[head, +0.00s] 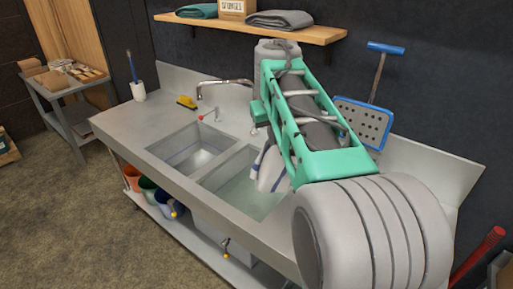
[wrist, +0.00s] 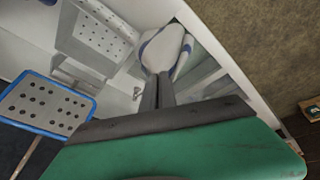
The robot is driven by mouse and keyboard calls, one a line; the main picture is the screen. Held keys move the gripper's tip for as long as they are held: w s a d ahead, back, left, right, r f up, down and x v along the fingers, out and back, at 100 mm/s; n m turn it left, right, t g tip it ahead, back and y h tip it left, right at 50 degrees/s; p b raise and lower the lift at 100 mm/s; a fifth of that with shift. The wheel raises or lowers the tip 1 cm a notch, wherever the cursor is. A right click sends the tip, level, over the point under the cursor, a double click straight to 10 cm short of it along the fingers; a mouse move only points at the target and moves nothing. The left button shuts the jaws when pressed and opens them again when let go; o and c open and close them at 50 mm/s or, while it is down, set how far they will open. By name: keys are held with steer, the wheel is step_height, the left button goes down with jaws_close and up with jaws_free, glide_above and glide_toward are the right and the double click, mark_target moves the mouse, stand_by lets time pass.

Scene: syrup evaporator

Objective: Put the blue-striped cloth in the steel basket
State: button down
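The blue-striped cloth (head: 271,170) is pale with blue bands and hangs bunched above the right sink basin (head: 240,197). In the wrist view the cloth (wrist: 165,48) is at the tips of my gripper (wrist: 157,92), whose dark fingers are close together on it. The fingertips are hidden behind my arm in the head view.
A faucet (head: 225,82) stands behind the basins, with a yellow scrubber (head: 187,102) and a brush cup (head: 138,91) to the left. A blue-edged perforated skimmer (head: 362,122) leans at the back right. A shelf (head: 250,28) hangs above.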

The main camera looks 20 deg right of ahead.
steer(key=s+d+r+m+p, duration=0.1)
steer(key=s+d+r, duration=0.1)
steer(key=d+r, duration=0.75)
steer(key=s+d+r+m+p, duration=0.2)
steer(key=d+r, duration=0.2)
steer(key=d, duration=1)
step_height(320, 180, down, 10)
steer(key=b, duration=0.7)
steer(key=shift+a+f+t, duration=0.15)
steer(key=shift+a+t, duration=0.1)
steer(key=shift+t, duration=0.05)
steer(key=shift+s+a+b, duration=0.4)
steer(key=shift+a+b, duration=0.15)
steer(key=shift+b, duration=0.15)
